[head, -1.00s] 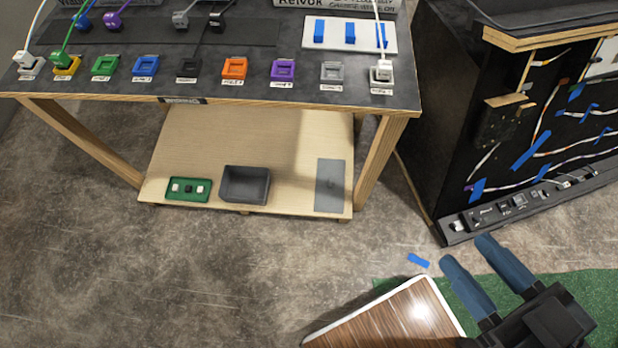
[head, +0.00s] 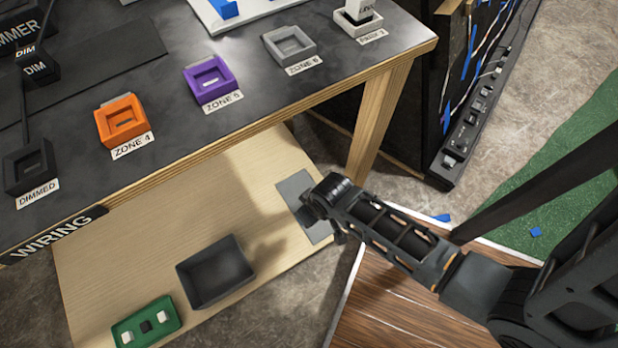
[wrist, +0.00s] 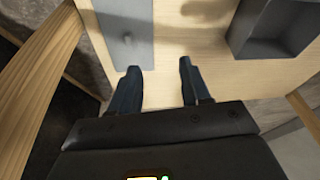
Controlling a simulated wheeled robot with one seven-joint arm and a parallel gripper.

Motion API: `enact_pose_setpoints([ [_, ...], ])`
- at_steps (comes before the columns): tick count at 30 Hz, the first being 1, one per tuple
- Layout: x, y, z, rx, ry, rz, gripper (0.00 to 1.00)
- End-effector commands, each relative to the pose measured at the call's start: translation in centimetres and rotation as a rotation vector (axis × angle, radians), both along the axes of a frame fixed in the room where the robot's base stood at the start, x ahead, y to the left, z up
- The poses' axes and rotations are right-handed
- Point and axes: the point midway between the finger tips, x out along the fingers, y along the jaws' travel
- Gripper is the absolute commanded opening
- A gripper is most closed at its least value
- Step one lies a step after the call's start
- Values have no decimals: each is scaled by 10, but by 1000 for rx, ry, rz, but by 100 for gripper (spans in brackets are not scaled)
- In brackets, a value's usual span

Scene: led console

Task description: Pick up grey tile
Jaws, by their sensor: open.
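The grey tile (head: 293,188) is a flat grey rectangle on the wooden lower shelf, right of the dark bin. Its right side is partly hidden by my arm in the head view. In the wrist view the tile (wrist: 122,22) lies ahead and to the left, with a small dark spot on it. My gripper (wrist: 159,67) is open and empty, its two blue-grey fingers apart. The left fingertip overlaps the tile's near edge in the picture; bare shelf shows between the fingers. I cannot tell how high the fingers are above the shelf.
A dark grey bin (head: 216,272) and a green board (head: 146,324) share the lower shelf (head: 110,262). The console top (head: 170,60) overhangs it, with a wooden leg (head: 378,125) at the right. A dark cabinet (head: 425,100) stands beyond.

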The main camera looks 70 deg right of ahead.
Motion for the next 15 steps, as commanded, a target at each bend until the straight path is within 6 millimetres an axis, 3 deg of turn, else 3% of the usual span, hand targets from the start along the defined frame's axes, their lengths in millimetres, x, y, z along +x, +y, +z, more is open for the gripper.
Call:
enact_pose_setpoints([
  [1,14,-14,-39,18,50,-25,47],
  [6,40,-54,-98,99,248,-93,47],
  [10,52,-82,-119,154,371,-137,47],
  [15,59,-105,-126,202,470,-171,47],
])
